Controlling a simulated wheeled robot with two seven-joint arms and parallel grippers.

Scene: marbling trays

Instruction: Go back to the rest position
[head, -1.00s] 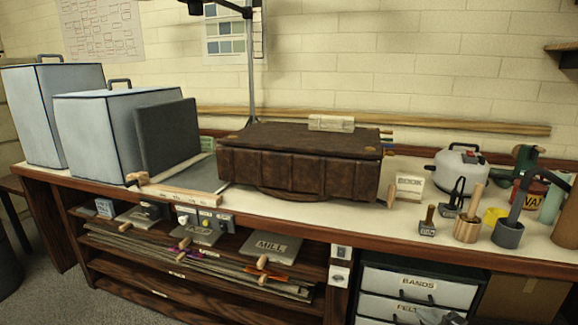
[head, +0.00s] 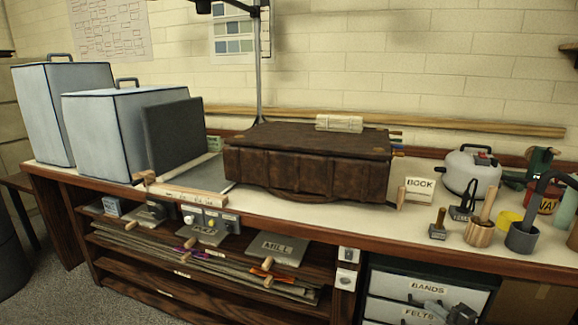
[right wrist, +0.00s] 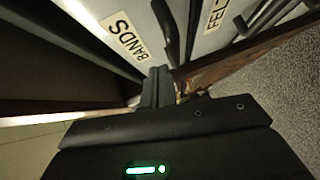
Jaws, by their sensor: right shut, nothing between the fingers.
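My right gripper (head: 447,313) shows at the bottom edge of the head view, in front of the white drawers below the bench. Only a small grey part of it is in the picture. In the right wrist view its two dark fingers (right wrist: 158,88) are together, with nothing between them. They point toward the drawer fronts, near the BANDS label (right wrist: 124,38). I cannot tell the exact gap between fingers and drawers. My left gripper is in neither view.
The bench (head: 290,213) holds a large brown case (head: 305,165), blue-grey boxes (head: 118,135), a kettle-like pot (head: 472,170) and several small tools at the right. Drawers marked BANDS (head: 428,288) and FELTS sit below. Grey floor (right wrist: 262,75) lies beside them.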

